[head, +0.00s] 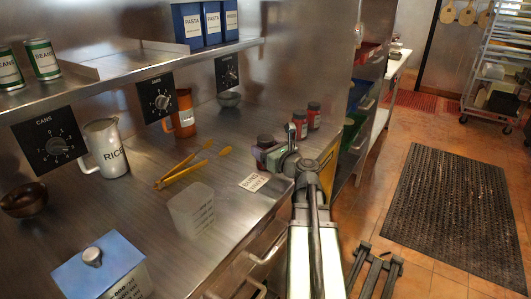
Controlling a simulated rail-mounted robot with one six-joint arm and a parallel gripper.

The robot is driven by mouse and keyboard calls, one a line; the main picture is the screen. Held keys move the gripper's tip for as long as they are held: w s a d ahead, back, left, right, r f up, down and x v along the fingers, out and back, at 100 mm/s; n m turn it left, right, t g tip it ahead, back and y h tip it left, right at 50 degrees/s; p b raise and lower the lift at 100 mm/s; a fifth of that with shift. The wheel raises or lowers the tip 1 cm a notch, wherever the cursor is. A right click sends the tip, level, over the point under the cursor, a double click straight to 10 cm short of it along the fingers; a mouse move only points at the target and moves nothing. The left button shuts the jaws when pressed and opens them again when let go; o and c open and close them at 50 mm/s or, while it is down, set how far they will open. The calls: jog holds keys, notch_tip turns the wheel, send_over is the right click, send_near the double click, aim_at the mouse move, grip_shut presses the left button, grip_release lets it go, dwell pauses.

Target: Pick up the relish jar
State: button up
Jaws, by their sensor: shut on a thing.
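A dark-lidded jar (263,151) is at the front right of the steel counter, directly by the end of my arm; I take it for the relish jar, though its label is too small to read. My gripper (278,157) is at this jar, shut on it. The arm's wrist hides part of the fingers and the jar's right side. I cannot tell whether the jar's base touches the counter.
A small card (253,182), yellow tongs (188,169) and a clear measuring container (191,209) are to the left. A rice jug (105,148) and an orange container (184,113) stand farther back. A shelf (135,66) overhangs the counter.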

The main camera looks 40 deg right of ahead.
jog(key=shift+r, duration=0.15)
notch_tip(320, 180, up, 20)
jog(key=p, duration=2)
